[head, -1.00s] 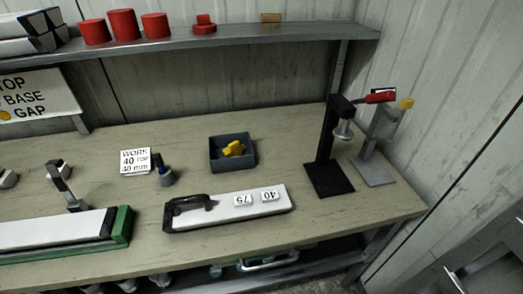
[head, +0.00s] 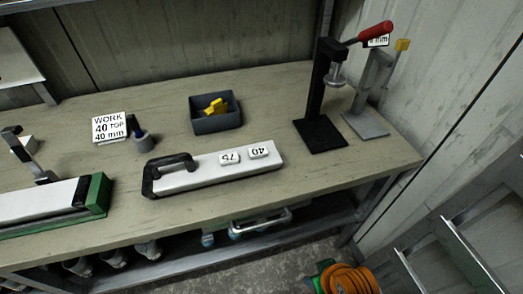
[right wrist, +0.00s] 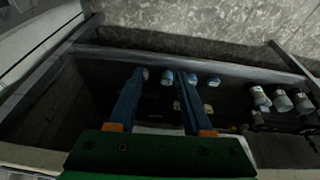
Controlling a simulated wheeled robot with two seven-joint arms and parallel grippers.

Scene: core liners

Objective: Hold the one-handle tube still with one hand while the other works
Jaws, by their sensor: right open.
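A white tube (head: 205,174) with one black handle (head: 165,172) at its left end lies on the bench in the head view. Two labels, 75 and 40, sit upside down on its right half. Another white tube (head: 38,204) with a green end lies at the left edge, partly out of view. My right gripper (right wrist: 160,75) is open and empty in the right wrist view, its two blue fingers apart above the area of the lower shelf. Neither gripper shows in the head view.
A dark tray (head: 216,123) with yellow pieces, a work card (head: 110,127), a black stand with red lever (head: 320,105) and a grey stand (head: 370,95) are on the bench. Pale bottles (right wrist: 283,101) stand below it. An orange coil (head: 348,279) lies on the floor.

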